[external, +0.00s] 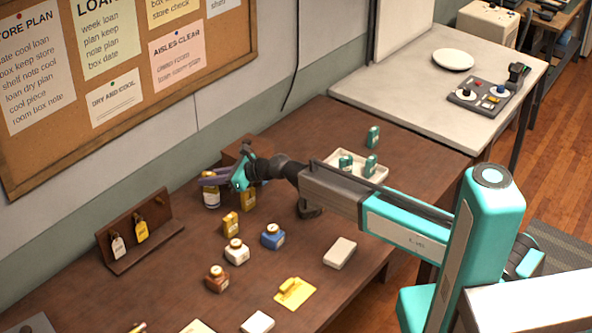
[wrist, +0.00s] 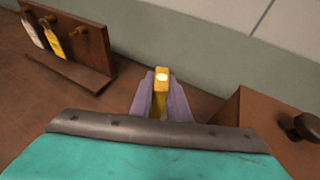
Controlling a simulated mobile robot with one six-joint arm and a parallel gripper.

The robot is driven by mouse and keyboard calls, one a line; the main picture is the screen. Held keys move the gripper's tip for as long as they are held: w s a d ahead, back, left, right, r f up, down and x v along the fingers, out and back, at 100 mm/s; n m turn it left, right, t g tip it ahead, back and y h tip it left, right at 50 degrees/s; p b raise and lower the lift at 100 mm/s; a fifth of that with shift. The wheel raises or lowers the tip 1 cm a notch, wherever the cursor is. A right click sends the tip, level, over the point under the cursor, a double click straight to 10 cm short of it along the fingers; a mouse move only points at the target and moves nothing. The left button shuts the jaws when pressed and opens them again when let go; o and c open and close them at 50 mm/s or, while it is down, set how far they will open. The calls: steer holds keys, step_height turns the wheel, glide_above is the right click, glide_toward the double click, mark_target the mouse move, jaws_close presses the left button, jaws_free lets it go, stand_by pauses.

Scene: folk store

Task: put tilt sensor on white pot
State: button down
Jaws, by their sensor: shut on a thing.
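My gripper (external: 207,180) has its purple fingers closed on a small yellow block with a pale round spot on top, which I take as the tilt sensor (wrist: 161,78). In the wrist view it sits upright between the fingers (wrist: 161,95). In the external view the fingers partly cover it, near the back of the brown table. The white pot is not visible in the wrist view.
A wooden tag rack (external: 125,215) is at left; a brown box (wrist: 262,118) is right of my gripper. A white tray (external: 345,177) holds teal items.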

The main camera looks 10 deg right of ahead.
steer(key=c, duration=1.7)
jaws_free()
steer(key=shift+r, duration=0.1)
steer(key=shift+d, duration=0.1)
steer(key=shift+b+v, duration=1.25)
steer(key=shift+v, duration=4.7)
